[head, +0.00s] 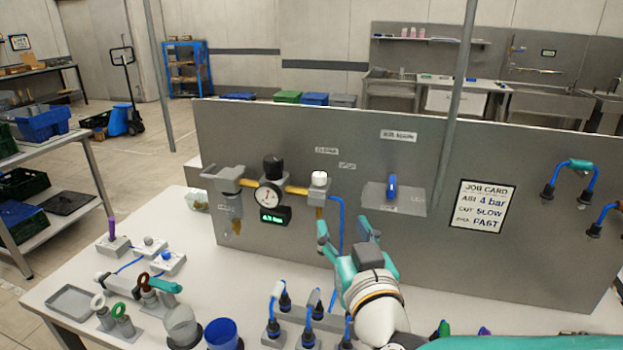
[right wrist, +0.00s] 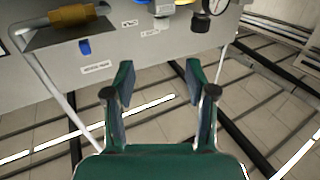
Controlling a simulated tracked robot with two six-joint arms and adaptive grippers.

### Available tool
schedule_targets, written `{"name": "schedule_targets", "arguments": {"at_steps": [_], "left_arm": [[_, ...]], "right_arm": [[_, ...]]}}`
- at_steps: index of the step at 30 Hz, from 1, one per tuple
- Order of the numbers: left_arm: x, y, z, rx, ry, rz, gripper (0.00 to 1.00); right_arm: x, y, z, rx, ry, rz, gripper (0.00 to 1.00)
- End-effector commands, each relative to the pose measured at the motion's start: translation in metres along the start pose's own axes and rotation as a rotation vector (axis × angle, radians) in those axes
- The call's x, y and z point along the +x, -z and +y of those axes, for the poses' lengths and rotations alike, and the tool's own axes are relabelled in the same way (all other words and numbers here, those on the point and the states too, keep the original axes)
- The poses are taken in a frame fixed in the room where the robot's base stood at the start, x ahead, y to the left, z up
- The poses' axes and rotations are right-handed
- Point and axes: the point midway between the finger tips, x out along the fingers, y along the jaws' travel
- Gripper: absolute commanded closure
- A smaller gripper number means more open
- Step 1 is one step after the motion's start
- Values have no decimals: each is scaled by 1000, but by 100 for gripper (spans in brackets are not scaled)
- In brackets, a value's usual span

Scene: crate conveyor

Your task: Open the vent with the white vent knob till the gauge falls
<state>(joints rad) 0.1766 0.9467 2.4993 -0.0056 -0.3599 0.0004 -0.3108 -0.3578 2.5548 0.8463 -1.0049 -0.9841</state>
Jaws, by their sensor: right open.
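The white vent knob (head: 319,178) sits on a grey block at the right end of the brass pipe on the grey panel. The round gauge (head: 268,195) is left of it, under a black knob (head: 273,165). A green-lit display (head: 273,215) is below the gauge; its digits are too small to read surely. My right gripper (head: 345,227) is open and empty, below and slightly right of the vent knob, apart from it. In the right wrist view its spread fingers (right wrist: 159,82) show nothing between them, and the gauge (right wrist: 200,23) is at the top. My left gripper is not in view.
A blue lever (head: 391,187) on a grey plate is right of the knob. A blue hose (head: 337,220) hangs below it. A job card (head: 482,205) is on the panel. Blue-hosed fittings (head: 285,300), a blue cup (head: 222,335) and a grey tray (head: 72,301) stand on the bench.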

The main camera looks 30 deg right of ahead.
Motion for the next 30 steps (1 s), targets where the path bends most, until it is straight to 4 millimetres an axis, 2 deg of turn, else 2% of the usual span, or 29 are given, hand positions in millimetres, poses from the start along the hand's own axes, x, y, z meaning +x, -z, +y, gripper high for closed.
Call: {"name": "schedule_targets", "arguments": {"at_steps": [13,24,30], "left_arm": [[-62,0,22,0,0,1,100],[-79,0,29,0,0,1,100],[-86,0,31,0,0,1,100]], "right_arm": [[54,4,-3,-4,8,-13,44],[131,0,-5,0,11,-7,44],[156,-1,-6,0,11,-5,44]]}}
